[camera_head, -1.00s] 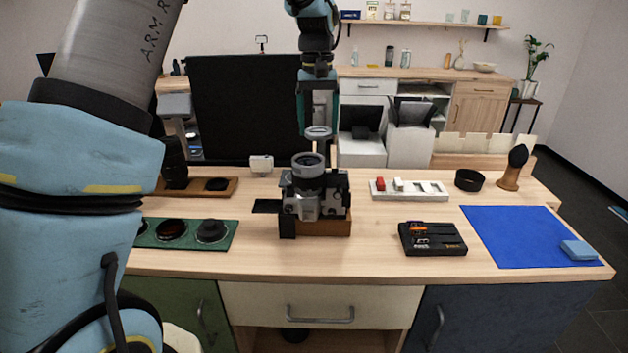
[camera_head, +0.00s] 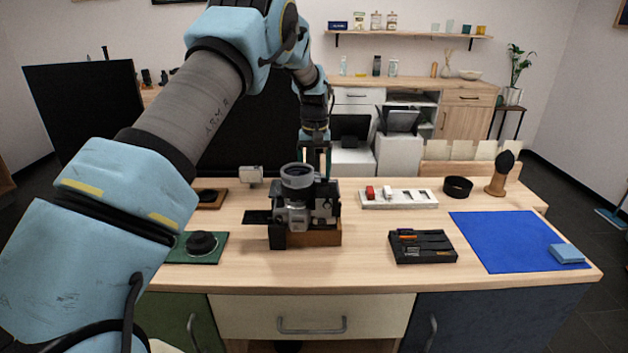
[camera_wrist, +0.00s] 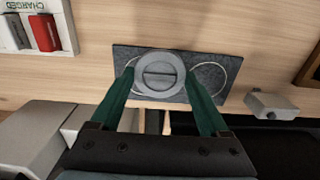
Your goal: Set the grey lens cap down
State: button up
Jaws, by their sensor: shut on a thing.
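My gripper (camera_wrist: 160,76) is shut on the grey lens cap (camera_wrist: 159,71), a round disc with a straight bar across its middle. In the wrist view the cap is over a dark slate plate (camera_wrist: 196,96) with a pale ring outline to its right. I cannot tell whether the cap touches the plate. In the head view my gripper (camera_head: 316,160) is low behind the camera (camera_head: 297,208), which hides the cap and the plate.
A white tray (camera_head: 372,203) with a red block stands to the right of the camera, and a small pale box (camera_head: 250,175) behind left. A black organiser (camera_head: 423,247), a blue mat (camera_head: 497,235), a black ring (camera_head: 457,186) and a green tray (camera_head: 180,255) lie around.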

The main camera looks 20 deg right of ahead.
jog(key=shift+f+p, duration=0.4)
jog(key=shift+f, duration=1.25)
jog(key=shift+f, duration=0.15)
jog(key=o, duration=1.3)
notch_tip(320, 180, up, 12)
jog(key=b, duration=0.2)
jog(key=shift+r+b, duration=0.2)
jog(key=shift+b, duration=0.1)
